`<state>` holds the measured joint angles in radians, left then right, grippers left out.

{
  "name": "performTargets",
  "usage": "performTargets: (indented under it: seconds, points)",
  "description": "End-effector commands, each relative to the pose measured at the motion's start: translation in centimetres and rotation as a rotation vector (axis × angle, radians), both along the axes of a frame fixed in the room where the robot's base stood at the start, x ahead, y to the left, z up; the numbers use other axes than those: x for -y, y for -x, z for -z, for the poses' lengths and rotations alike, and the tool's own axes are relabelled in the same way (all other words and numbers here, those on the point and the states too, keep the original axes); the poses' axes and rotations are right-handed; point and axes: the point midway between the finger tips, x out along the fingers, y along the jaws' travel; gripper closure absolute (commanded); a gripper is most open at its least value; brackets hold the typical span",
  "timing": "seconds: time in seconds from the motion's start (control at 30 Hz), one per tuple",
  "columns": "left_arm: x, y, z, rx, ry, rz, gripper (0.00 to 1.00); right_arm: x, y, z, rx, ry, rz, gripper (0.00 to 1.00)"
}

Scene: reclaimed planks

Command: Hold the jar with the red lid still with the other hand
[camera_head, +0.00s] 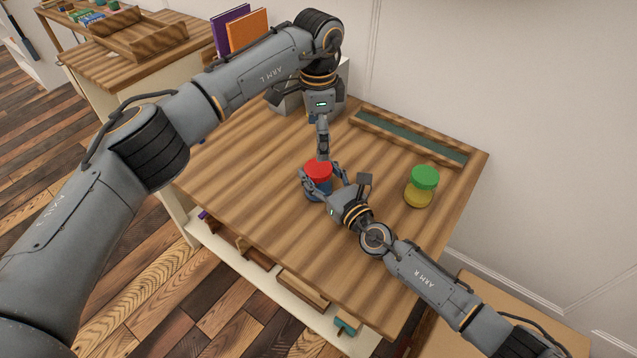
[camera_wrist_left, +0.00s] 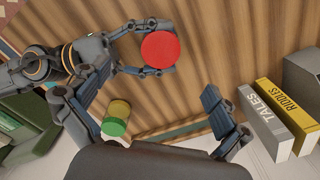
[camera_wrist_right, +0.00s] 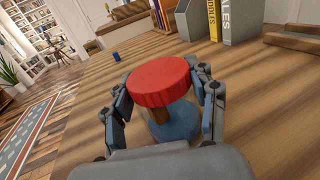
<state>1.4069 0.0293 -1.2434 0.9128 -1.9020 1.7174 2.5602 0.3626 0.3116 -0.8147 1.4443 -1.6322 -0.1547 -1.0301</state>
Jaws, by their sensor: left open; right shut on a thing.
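The jar with the red lid (camera_head: 317,169) stands upright on the wooden table, its lower part blue. In the right wrist view the red lid (camera_wrist_right: 160,82) sits on top, with the blue lower part (camera_wrist_right: 178,127) between my fingers. My right gripper (camera_head: 321,187) is shut on the jar from the side, below the lid. My left gripper (camera_head: 322,150) points down just above and behind the lid. In the left wrist view its fingers (camera_wrist_left: 150,118) are spread apart and empty, with the red lid (camera_wrist_left: 160,49) beyond them. The far side of the jar is hidden.
A yellow jar with a green lid (camera_head: 422,186) stands to the right on the table. A long wooden tray (camera_head: 410,138) lies along the back edge. Books (camera_wrist_left: 270,115) and a grey box (camera_head: 287,100) stand nearby. The table's left front is clear.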

Motion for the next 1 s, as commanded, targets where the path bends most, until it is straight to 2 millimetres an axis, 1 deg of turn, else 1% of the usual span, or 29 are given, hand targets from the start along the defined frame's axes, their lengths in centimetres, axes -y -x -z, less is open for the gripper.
performTargets:
  seconds: [0.03, 0.2, 0.33, 0.5, 0.8, 0.83, 0.93, 0.97, 1.0]
  points:
    - [0.0, -0.1, -1.3, 0.005, 0.002, 0.0, 0.0, 0.0, 0.3, 1.0, -0.014, 0.009, -0.004, 1.0]
    - [0.0, 0.0, -4.9, 0.004, 0.001, 0.0, 0.0, 0.0, 0.3, 1.0, -0.014, 0.01, -0.004, 1.0]
    - [0.1, 0.1, -6.9, 0.003, 0.001, 0.001, 0.0, 0.0, 0.3, 1.0, -0.014, 0.01, -0.004, 1.0]
    - [0.0, 0.1, -8.2, 0.002, 0.001, 0.0, 0.0, 0.0, 0.3, 1.0, -0.014, 0.01, -0.004, 1.0]
    - [0.0, 0.2, -8.4, 0.001, 0.001, 0.0, 0.0, 0.0, 0.3, 1.0, -0.014, 0.01, -0.004, 1.0]
    - [0.0, 0.2, -8.4, 0.001, 0.001, 0.0, 0.0, 0.0, 0.3, 1.0, -0.014, 0.01, -0.004, 0.38]
    - [0.0, 0.2, -8.4, 0.001, 0.001, 0.0, 0.0, 0.0, 0.3, 0.9, -0.013, 0.009, -0.003, 0.18]
    - [0.0, 0.2, -8.4, 0.001, 0.001, 0.0, 0.0, 0.0, 0.2, 0.8, -0.013, 0.008, -0.003, 0.16]
    - [0.0, 0.2, -8.4, 0.001, 0.001, 0.0, 0.0, 0.0, 0.2, 0.8, -0.012, 0.008, -0.003, 0.16]
